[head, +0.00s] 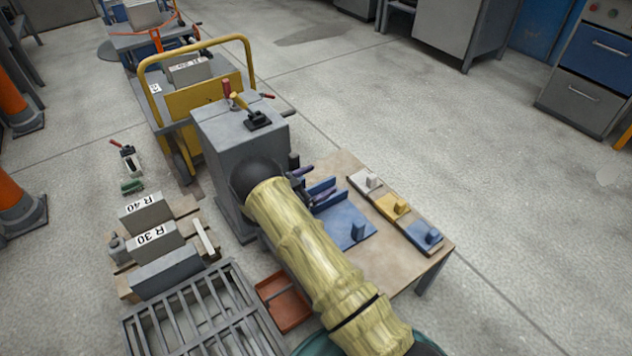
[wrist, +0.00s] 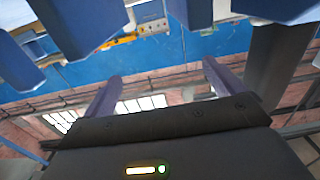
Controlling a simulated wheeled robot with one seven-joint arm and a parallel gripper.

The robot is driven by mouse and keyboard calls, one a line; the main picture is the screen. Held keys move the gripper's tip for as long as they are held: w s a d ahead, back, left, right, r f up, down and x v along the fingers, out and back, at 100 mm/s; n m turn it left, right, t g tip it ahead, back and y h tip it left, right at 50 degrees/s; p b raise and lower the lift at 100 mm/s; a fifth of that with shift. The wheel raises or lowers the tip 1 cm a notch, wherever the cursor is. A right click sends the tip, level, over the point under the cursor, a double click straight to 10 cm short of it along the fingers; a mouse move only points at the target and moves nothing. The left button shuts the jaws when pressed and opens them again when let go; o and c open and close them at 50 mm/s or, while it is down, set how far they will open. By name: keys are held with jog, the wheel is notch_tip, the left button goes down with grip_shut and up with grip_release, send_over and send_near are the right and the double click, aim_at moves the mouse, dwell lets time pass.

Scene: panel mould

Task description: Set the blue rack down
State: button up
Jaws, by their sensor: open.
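The blue rack (head: 345,218) sits on the tan table in the head view. It has a flat base, upright plates at its left end and a small block near its right end. My gripper (head: 310,180) is at the rack's left end, partly hidden by my sleeved arm. Its two purplish fingers are apart in the wrist view (wrist: 162,72), with nothing between them. Blue blocky shapes line the top of that view; I cannot tell whether they belong to the rack. Whether a finger touches the rack is unclear.
White, yellow and blue plates (head: 392,205) with knobs lie along the table's (head: 400,262) right side. A grey cabinet (head: 240,150) with a lever stands left of the table. A red tray (head: 284,302) and a slatted grate (head: 200,320) are in front. Floor to the right is clear.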

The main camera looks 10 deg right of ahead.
jog(key=r+p+v, duration=0.1)
jog(key=p+v, duration=0.2)
jog(key=v, duration=0.9)
jog(key=shift+p, duration=0.35)
jog(key=shift+w+r, duration=0.1)
jog(key=shift+r, duration=0.05)
